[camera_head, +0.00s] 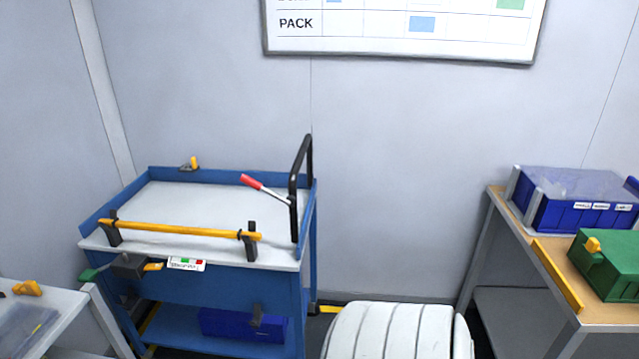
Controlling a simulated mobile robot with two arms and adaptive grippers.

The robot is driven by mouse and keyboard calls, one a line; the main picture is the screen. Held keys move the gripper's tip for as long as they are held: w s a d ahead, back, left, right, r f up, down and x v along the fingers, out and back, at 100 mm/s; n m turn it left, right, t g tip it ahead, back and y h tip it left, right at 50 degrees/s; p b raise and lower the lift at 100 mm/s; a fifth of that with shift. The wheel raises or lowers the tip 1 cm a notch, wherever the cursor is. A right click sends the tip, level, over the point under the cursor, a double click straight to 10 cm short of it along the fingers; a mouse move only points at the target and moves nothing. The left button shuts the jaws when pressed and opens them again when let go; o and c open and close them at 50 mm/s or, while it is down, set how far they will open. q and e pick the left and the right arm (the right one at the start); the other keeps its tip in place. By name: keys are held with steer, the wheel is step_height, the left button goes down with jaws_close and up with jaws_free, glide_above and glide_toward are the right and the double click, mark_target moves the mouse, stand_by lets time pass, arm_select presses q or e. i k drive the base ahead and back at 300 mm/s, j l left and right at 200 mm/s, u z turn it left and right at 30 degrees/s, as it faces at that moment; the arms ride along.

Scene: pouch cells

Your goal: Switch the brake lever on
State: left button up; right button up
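A blue cart (230,300) with a pale grey top stands at left centre, against the wall. A lever with a red grip (250,181) and a light metal shaft sits at the cart's right side, by the black push handle (294,200). It is tilted, its red end pointing up and to the left. Its pivot is partly hidden by the handle. A small label with green and red marks (186,264) is on the cart's front edge. Neither of my grippers is in view.
A yellow bar (180,230) on black brackets crosses the cart's front. A dark clamp with a yellow tip (130,265) juts from its front left. A workbench with a blue bin (575,215) and green case (610,265) is at right. Another table (62,297) is lower left.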

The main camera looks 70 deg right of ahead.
mark_target(290, 201)
steer(key=z, duration=1.85)
